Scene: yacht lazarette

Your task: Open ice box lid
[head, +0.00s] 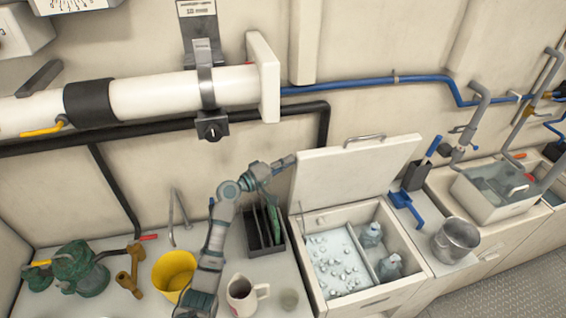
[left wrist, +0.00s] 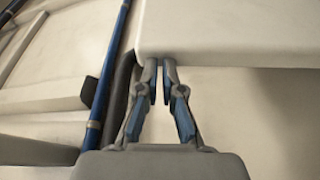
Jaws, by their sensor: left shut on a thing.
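The ice box lid (head: 355,177) is a pale panel standing raised at the back of the ice box (head: 402,287), tilted up with a metal handle (head: 364,140) on its top edge. The box is open, showing ice cubes on the left and two bottles (head: 371,235) on the right. My left gripper (head: 288,162) is at the lid's upper left edge and shut on it. In the left wrist view, the narrow fingertips (left wrist: 159,66) meet the edge of the pale lid (left wrist: 230,32); the pinched part is hidden. My right gripper is out of view.
Left of the box stand a dark rack (head: 262,240), a white mug (head: 243,293), a yellow bucket (head: 174,271) and a green pump (head: 77,265). A metal pot (head: 455,240) and a blue-handled brush (head: 433,147) are at right. A white pipe (head: 150,95) runs above.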

